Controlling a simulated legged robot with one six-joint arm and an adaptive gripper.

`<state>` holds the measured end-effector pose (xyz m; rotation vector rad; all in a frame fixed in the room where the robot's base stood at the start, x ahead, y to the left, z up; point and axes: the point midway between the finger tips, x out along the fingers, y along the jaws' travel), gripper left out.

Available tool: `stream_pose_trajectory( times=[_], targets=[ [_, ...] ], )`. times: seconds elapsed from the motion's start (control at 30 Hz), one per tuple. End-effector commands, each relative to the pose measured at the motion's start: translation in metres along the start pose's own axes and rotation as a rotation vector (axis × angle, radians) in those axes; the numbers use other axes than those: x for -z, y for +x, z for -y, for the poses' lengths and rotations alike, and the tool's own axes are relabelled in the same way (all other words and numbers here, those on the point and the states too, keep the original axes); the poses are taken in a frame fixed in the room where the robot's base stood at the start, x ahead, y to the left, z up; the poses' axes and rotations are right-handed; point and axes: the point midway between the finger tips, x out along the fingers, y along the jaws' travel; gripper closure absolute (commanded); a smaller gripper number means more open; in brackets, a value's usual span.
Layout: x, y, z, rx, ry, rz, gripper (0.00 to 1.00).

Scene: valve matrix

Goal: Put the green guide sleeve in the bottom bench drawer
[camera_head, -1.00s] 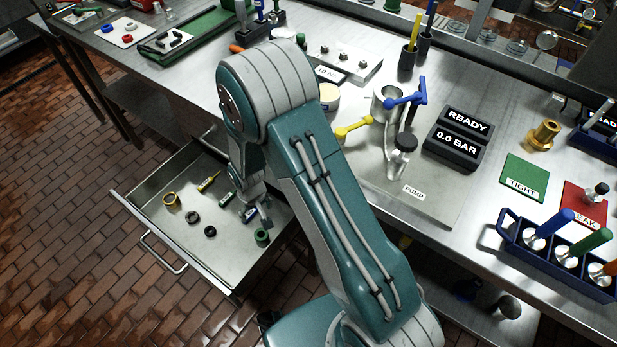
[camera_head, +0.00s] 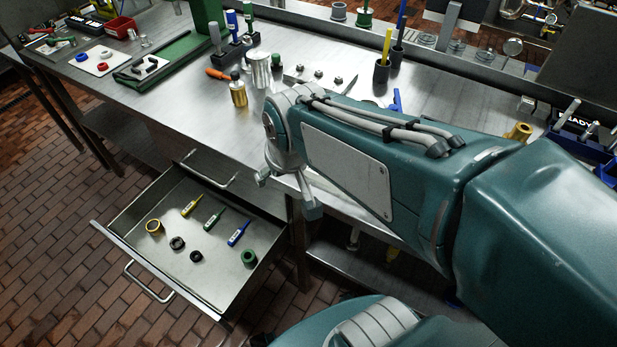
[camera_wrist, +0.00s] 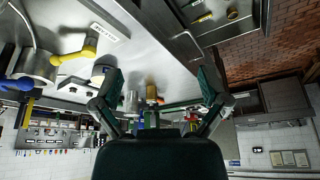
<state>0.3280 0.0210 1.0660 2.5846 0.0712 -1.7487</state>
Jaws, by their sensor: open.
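A short green ring, which looks like the guide sleeve (camera_head: 249,258), stands on the floor of the open drawer (camera_head: 215,290), near its right corner. The drawer is pulled out below the bench; another drawer handle (camera_head: 207,169) shows above it. My gripper is above and to the right of the drawer by the bench edge, partly hidden by my wrist in the head view. In the wrist view my gripper (camera_wrist: 158,85) has its fingers wide apart with nothing between them. The green sleeve is not seen in the wrist view.
The drawer also holds a brass ring (camera_head: 154,226), two black rings (camera_head: 178,243), and yellow, green and blue pen-like items (camera_head: 238,233). A brass-bottomed cylinder (camera_head: 238,93) and a screwdriver (camera_head: 217,74) are on the bench. Free floor lies left of the drawer.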

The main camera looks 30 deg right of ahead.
Motion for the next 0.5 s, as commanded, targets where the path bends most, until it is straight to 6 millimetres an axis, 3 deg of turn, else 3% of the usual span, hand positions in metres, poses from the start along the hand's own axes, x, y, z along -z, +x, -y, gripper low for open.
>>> stream_pose_trajectory(
  times=[0.03,0.2,0.5],
  targets=[
    [-0.009,-0.015,-0.004,-0.005,0.009,-0.027,0.06],
    [-0.038,-0.049,-0.013,-0.020,0.030,-0.082,0.06],
    [-0.059,-0.066,-0.017,-0.030,0.041,-0.110,0.06]
  ],
)
